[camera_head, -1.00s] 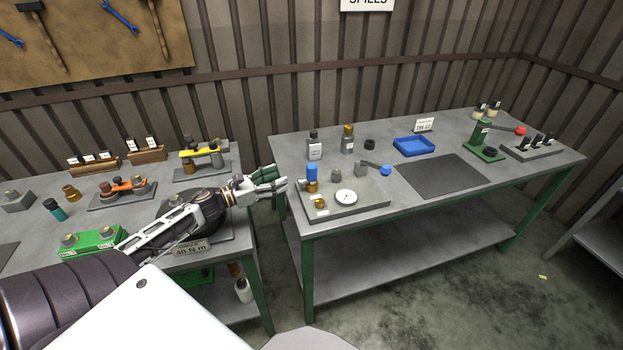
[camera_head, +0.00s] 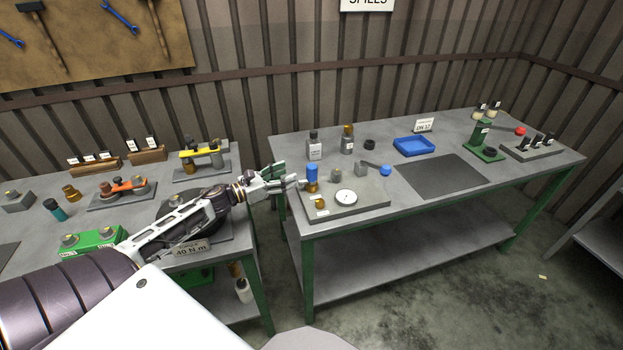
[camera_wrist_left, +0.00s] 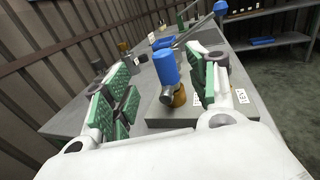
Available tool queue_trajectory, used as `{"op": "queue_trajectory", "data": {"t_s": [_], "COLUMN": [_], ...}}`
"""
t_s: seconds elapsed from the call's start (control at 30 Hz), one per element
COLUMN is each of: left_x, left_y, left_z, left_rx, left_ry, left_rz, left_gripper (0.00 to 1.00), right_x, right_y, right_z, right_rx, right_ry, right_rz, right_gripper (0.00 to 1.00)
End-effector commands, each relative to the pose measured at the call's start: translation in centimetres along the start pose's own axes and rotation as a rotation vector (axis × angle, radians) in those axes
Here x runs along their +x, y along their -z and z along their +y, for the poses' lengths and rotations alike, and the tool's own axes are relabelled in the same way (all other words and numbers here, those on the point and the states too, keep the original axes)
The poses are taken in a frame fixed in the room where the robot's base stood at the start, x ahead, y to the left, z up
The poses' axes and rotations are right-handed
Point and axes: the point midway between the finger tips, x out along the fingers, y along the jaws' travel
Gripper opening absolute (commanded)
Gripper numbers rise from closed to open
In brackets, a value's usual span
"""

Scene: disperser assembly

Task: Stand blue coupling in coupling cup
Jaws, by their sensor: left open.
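A blue cylinder (camera_head: 312,173), which looks like the blue coupling, stands upright on a brass piece (camera_head: 312,187) at the left of a grey fixture plate (camera_head: 366,205). In the left wrist view the blue cylinder (camera_wrist_left: 166,67) has a grey stub at its lower end, in front of the brass piece (camera_wrist_left: 179,97). My left gripper (camera_head: 288,178) is open, just left of the blue cylinder. In the wrist view its green-padded fingers (camera_wrist_left: 162,90) frame the cylinder with gaps on both sides. I cannot tell which piece is the coupling cup.
The plate also carries a white dial (camera_head: 346,197), a small brass part (camera_head: 321,203) and a grey cylinder (camera_head: 336,175). Behind are bottles (camera_head: 314,147) and a blue tray (camera_head: 414,147). A dark mat (camera_head: 442,176) lies clear at right. A gap separates the two benches.

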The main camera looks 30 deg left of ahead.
Motion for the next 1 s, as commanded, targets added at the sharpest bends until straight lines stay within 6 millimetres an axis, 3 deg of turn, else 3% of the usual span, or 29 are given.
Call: {"op": "queue_trajectory", "data": {"t_s": [0.53,1.0], "left_x": [3.4,5.3], "left_y": [-0.1,0.0], "left_z": [0.0,0.0], "left_rx": [-0.002,0.0], "left_ry": [-0.001,-0.001], "left_rz": [-0.001,0.0], "left_gripper": [0.58,0.58], "right_x": [-0.1,-0.3], "right_y": [1.9,0.4], "right_z": [0.4,0.0], "right_rx": [0.0,0.0], "right_ry": [-0.004,0.001], "right_rz": [0.021,0.005], "right_gripper": [0.4,0.4]}}
